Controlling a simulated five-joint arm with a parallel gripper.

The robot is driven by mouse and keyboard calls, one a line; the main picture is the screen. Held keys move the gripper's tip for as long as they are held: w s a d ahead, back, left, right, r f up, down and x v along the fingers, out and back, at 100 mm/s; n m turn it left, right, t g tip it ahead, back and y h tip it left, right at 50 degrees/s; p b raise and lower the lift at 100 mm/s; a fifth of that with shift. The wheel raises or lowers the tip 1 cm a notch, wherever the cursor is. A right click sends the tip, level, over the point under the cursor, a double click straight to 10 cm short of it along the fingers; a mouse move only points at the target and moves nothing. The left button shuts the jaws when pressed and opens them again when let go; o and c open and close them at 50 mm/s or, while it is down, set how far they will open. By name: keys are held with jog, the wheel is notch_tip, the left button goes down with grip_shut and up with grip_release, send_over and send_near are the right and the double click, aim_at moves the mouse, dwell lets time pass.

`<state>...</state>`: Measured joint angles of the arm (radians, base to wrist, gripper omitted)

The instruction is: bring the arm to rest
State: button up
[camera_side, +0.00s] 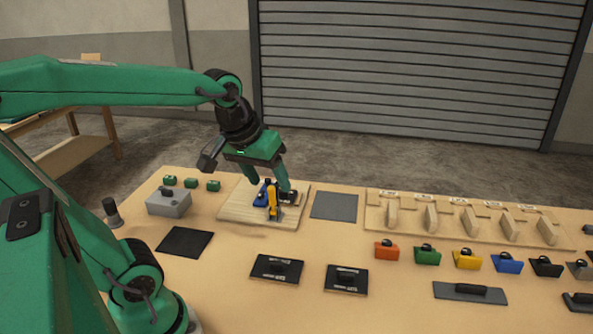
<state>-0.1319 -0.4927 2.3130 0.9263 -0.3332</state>
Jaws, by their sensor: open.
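My gripper (270,182) is green and points down over the wooden board (235,207) at the left of the table. Its two fingers are apart. Between and just below them, on the board, are a blue part (261,194), an upright yellow part (272,203) and a dark part (289,198). The fingers partly hide these parts, and I cannot tell whether they touch them. My arm reaches in from the left, above the table.
A grey box (169,203) and several small green blocks (191,183) stand left of the board. A dark grey mat (334,206) lies right of it. A wooden rack (465,217) stands further right, with coloured handled blocks (427,255) before it. Black plates (277,269) lie in front.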

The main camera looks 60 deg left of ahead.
jog(key=s+d+f+m+t, duration=0.1)
jog(key=s+d+m, duration=0.2)
jog(key=s+m, duration=0.2)
jog(key=shift+d+f+h, duration=0.15)
jog(key=shift+d+h, duration=0.15)
jog(key=shift+d, duration=0.05)
